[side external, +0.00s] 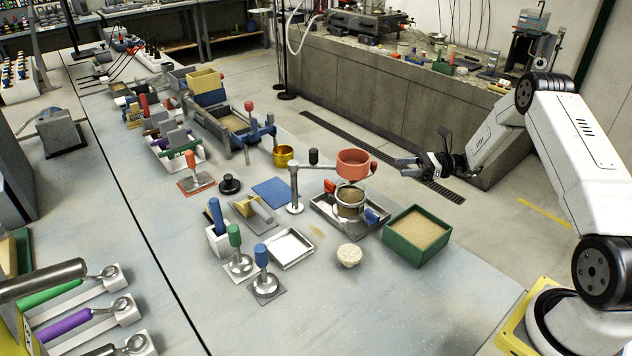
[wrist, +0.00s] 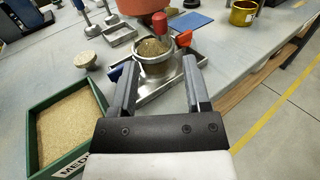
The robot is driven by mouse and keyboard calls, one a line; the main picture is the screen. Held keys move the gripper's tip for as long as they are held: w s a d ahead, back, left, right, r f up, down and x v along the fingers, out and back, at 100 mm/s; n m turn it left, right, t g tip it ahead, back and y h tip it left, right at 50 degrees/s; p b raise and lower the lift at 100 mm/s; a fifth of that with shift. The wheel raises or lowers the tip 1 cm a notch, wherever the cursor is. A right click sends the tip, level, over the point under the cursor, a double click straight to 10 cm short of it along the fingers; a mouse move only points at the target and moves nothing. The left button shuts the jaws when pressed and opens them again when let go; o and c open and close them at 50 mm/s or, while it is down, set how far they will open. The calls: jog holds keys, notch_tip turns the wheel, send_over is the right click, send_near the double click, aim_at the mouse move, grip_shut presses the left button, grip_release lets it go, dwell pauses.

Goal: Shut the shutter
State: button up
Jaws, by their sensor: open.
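An orange-red round hopper (side external: 353,163) is held by a side arm on a grey post (side external: 295,188), above a sand-filled cup (side external: 349,201) in a metal tray (side external: 322,209). A small red upright knob (wrist: 159,24) shows just below the hopper (wrist: 142,5) in the wrist view; it seems to be the shutter's handle, but whether the shutter is open I cannot tell. My gripper (side external: 404,168) is open and empty, to the right of the hopper and apart from it. In the wrist view the cup (wrist: 153,52) appears beyond the fingertips (wrist: 160,66).
A green sand box (side external: 418,236) stands right of the tray. Red (side external: 330,187) and blue (side external: 376,215) handles flank the cup. The table's front right is clear.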

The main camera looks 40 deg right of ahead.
jog(key=x, duration=0.7)
jog(key=shift+w+a, duration=0.25)
jog(key=shift+a, duration=0.05)
dwell(0.4)
grip_shut()
